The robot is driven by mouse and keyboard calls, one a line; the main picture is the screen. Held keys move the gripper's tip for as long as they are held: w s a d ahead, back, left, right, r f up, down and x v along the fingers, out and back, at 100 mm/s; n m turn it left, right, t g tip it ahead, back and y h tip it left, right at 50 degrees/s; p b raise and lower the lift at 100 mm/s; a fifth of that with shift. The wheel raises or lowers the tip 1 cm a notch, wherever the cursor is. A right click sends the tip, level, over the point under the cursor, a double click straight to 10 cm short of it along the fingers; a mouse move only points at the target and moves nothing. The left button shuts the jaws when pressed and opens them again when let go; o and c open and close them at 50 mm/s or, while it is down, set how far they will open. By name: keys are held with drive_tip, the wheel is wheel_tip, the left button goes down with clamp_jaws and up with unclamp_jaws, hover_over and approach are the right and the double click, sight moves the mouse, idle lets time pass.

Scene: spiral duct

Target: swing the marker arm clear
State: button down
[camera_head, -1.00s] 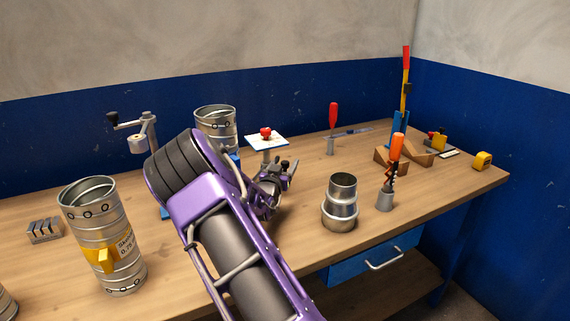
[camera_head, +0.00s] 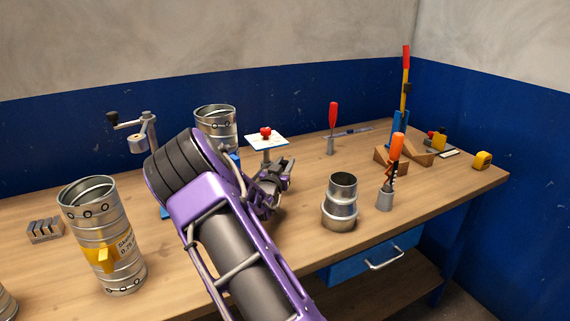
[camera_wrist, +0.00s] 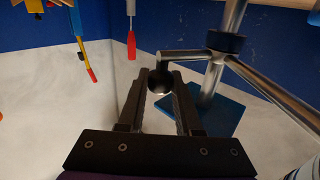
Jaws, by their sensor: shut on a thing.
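In the wrist view, which looks upside down, my gripper (camera_wrist: 160,85) is shut on a black ball knob (camera_wrist: 159,80). The knob ends a short steel rod, which I take as the marker arm (camera_wrist: 185,54). This rod meets an upright post (camera_wrist: 232,15) at a dark collar (camera_wrist: 226,42). A longer rod (camera_wrist: 270,85) runs off the other way. A blue plate (camera_wrist: 222,114) sits at the post's end. In the head view my gripper (camera_head: 283,172) is beside a white-topped plate with a red knob (camera_head: 266,132); my purple arm partly hides that area.
A duct (camera_head: 216,124) stands behind my arm and a labelled duct (camera_head: 102,235) at the left. A crank-like stand (camera_head: 148,135) is behind it. A stepped metal collar (camera_head: 341,203) and an orange-handled tool (camera_head: 396,150) stand right of my gripper. Bare bench lies between.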

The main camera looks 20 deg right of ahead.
idle(0.8)
drive_tip(key=b, duration=0.1)
drive_tip(key=d+n+t+y+b, duration=0.1)
drive_tip(key=shift+w+f+b, duration=0.1)
drive_tip(key=shift+f+b, duration=0.1)
drive_tip(key=shift+b, duration=0.15)
drive_tip(key=shift+w+d+r+n+t+y+b, duration=0.1)
drive_tip(key=shift+w+d+n+t+y+b, duration=0.35)
drive_tip(key=shift+n+y+b, duration=0.5)
drive_tip(key=shift+w+d+n+t+y+b, duration=0.3)
drive_tip(key=shift+n+t+y+b, duration=0.3)
drive_tip(key=shift+y+b, duration=0.65)
drive_tip(key=shift+w+d+r+n+t+y+b, duration=0.1)
drive_tip(key=shift+w+d+n+t+y+b, duration=0.3)
drive_tip(key=shift+n+y+b, duration=0.55)
drive_tip(key=shift+a+y, duration=0.15)
drive_tip(key=shift+y, duration=0.2)
